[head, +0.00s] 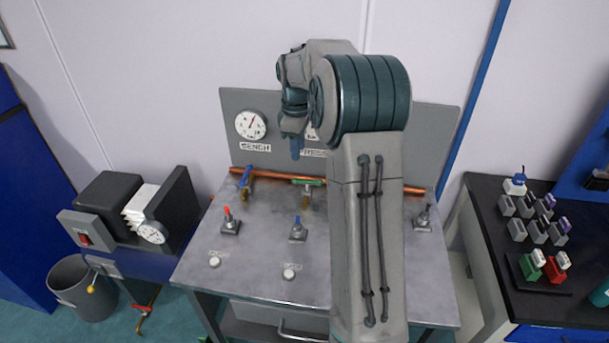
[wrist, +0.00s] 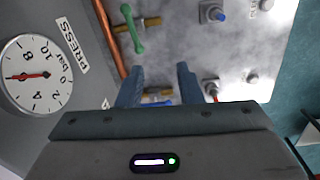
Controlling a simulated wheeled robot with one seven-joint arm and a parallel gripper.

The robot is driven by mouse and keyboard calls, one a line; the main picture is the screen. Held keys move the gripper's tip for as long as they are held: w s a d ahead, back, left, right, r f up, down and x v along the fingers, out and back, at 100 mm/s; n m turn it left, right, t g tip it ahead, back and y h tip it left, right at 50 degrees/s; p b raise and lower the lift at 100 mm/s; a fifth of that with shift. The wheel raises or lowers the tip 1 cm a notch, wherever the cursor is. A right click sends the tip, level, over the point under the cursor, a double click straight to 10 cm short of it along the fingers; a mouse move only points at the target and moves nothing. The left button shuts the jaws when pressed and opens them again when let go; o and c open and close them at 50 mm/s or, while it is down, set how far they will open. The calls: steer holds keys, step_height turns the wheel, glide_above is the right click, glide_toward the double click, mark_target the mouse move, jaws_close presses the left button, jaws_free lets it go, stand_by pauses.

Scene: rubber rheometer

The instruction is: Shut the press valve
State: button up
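The press valve has a green handle (head: 308,182) on a brass stub off the copper pipe, below the PRESS label. In the wrist view the green handle (wrist: 132,30) lies crosswise to its stub, roughly along the pipe. My gripper (head: 296,150) is above the bench near the back panel, apart from the handle. In the wrist view its two blue fingers (wrist: 158,72) are spread with nothing held; the green handle is beyond and left of them. The PRESS gauge (wrist: 35,75) needle points near 6. My arm mostly hides this gauge in the head view.
Another valve with a blue handle (head: 245,178) sits left on the pipe, under the BENCH gauge (head: 251,125). Red-tipped (head: 230,222) and blue-tipped (head: 298,230) switches stand in front. The copper pipe (head: 275,177) runs along the panel. My arm covers the bench's right-middle.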

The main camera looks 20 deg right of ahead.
steer(key=n, duration=0.2)
glide_above(307, 180)
step_height(307, 180, down, 3)
step_height(307, 180, down, 14)
steer(key=p, duration=0.3)
jaws_close()
